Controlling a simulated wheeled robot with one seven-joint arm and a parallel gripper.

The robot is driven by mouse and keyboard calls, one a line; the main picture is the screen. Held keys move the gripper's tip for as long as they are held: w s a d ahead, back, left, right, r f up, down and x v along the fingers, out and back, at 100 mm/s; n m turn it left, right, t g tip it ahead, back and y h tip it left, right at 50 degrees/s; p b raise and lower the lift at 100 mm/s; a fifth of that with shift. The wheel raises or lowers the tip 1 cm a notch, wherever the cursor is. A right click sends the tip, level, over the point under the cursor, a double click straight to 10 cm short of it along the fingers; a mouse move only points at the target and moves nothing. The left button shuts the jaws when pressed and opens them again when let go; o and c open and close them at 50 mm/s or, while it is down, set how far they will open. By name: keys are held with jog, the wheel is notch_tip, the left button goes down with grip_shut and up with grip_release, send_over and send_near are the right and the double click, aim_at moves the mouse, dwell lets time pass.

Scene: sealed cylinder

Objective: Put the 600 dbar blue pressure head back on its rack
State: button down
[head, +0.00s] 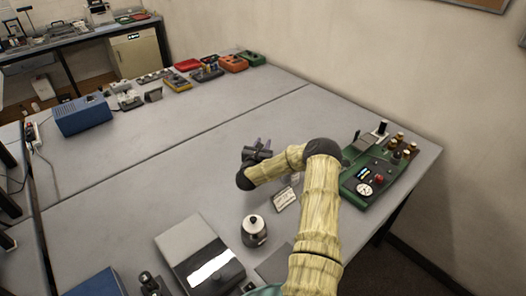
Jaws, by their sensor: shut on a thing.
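My gripper (257,150) is above the middle of the grey table (180,165), left of the green unit. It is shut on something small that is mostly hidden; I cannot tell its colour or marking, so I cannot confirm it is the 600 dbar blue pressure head. The green unit (352,186) is at the table's right side and carries a round white dial (364,189), a red knob (379,180) and several brass-topped dark cylinders (397,144). A white-topped dark cylinder (381,129) stands at its back. I cannot tell which part is the rack.
A small white card (285,199) stands below my forearm. A white-and-black round pot (254,230) and a grey box with a bright panel (205,262) are in front. A blue box (83,116) and several coloured devices (207,72) are further back. The table's centre left is clear.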

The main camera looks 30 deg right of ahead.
jog(key=shift+f+p, duration=0.55)
jog(key=shift+f, duration=1.3)
jog(key=shift+f, duration=0.15)
jog(key=c, duration=1.1)
grip_release()
